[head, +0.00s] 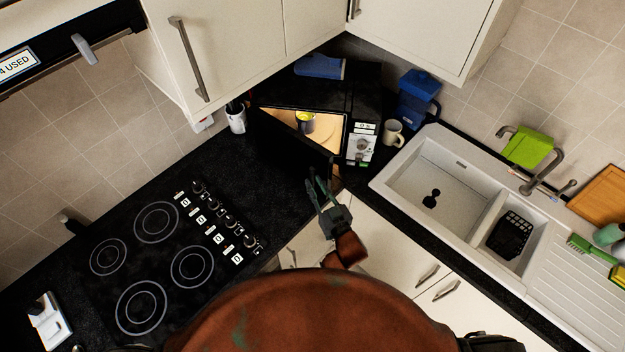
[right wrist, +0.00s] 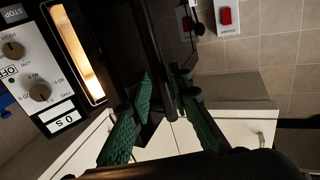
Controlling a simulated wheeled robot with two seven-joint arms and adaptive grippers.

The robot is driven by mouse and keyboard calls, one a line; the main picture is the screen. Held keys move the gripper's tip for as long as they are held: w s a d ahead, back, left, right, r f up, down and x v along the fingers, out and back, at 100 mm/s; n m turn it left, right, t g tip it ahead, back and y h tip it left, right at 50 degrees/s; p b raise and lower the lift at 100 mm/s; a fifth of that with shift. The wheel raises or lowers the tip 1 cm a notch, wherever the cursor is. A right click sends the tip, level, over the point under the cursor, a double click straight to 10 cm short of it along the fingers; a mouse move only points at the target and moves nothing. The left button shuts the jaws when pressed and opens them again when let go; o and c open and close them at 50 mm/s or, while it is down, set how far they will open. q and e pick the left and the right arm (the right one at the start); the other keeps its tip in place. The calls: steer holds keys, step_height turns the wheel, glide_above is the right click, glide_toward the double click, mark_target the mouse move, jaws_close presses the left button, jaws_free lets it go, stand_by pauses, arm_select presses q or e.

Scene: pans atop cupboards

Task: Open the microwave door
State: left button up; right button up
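The black microwave (head: 365,95) stands in the counter corner with its control panel (head: 361,146) on the right. Its dark door (head: 275,140) is partly open, swung out from the left side. The lit interior (head: 318,122) shows above it, with a yellow-topped cup (head: 305,121) inside. In the right wrist view, a bright strip of the interior (right wrist: 78,52) shows between panel and door. My right gripper (head: 321,172) is in front of the door's free edge. In the right wrist view its green fingers (right wrist: 163,78) stand apart, with a dark upright bar of the door between them. My left gripper is out of view.
A white mug (head: 393,132) and a blue container (head: 418,92) stand right of the microwave. A dark hob (head: 150,265) lies left and a white sink (head: 455,165) right. Wall cupboards (head: 215,45) hang above.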

steer(key=v, duration=0.9)
steer(key=shift+s, duration=0.35)
steer(key=shift+d, duration=0.1)
steer(key=shift+c, duration=0.5)
